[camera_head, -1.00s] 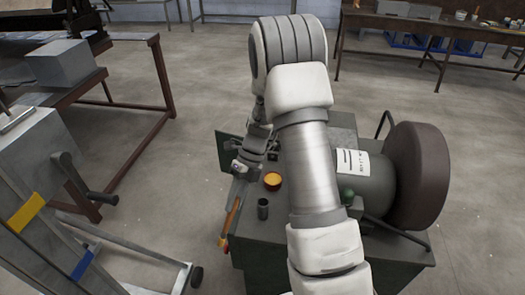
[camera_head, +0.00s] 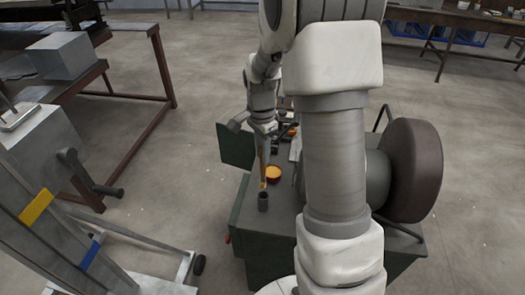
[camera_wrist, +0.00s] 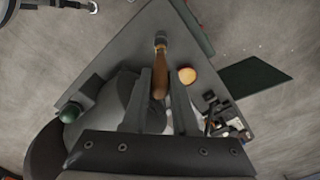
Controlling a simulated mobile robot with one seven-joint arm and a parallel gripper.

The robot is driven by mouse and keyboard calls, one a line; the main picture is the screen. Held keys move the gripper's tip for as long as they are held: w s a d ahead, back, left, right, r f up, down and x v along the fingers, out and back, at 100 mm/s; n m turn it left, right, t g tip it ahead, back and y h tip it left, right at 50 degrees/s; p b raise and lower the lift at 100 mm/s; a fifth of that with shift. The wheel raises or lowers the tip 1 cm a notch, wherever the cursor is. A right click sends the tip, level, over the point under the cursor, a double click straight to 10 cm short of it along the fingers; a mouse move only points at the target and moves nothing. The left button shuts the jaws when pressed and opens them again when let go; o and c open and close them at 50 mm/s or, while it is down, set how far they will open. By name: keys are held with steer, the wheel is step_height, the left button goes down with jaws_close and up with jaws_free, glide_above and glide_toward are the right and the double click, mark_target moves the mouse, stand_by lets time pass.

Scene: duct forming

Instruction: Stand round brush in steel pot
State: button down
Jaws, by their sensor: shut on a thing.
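The round brush (camera_head: 264,170) has a wooden handle and points down from my gripper (camera_head: 265,137). It looks roughly upright in the head view, and its lower end lines up with the mouth of the small dark steel pot (camera_head: 263,203). I cannot tell whether that end is inside the mouth or just above it. In the wrist view the handle (camera_wrist: 159,82) lies between the two fingers of my gripper (camera_wrist: 160,76), which is shut on it. A grey cylindrical shape at its far end there could be the pot or part of the brush.
A dark green panel (camera_head: 236,146) sticks out at the machine's left. A big brown wheel (camera_head: 412,180) is on the right. The pot is near the machine top's front left edge.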

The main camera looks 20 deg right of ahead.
mark_target(263, 177)
steer(key=shift+f+b, duration=3.15)
steer(key=shift+f, duration=1.3)
steer(key=shift+f+b, duration=1.05)
steer(key=shift+f, duration=0.4)
steer(key=c, duration=0.6)
jaws_free()
step_height(263, 177, up, 17)
steer(key=shift+w+a+r+p, duration=0.1)
steer(key=shift+a+p, duration=0.05)
steer(key=shift+p, duration=0.8)
steer(key=shift+r, duration=0.15)
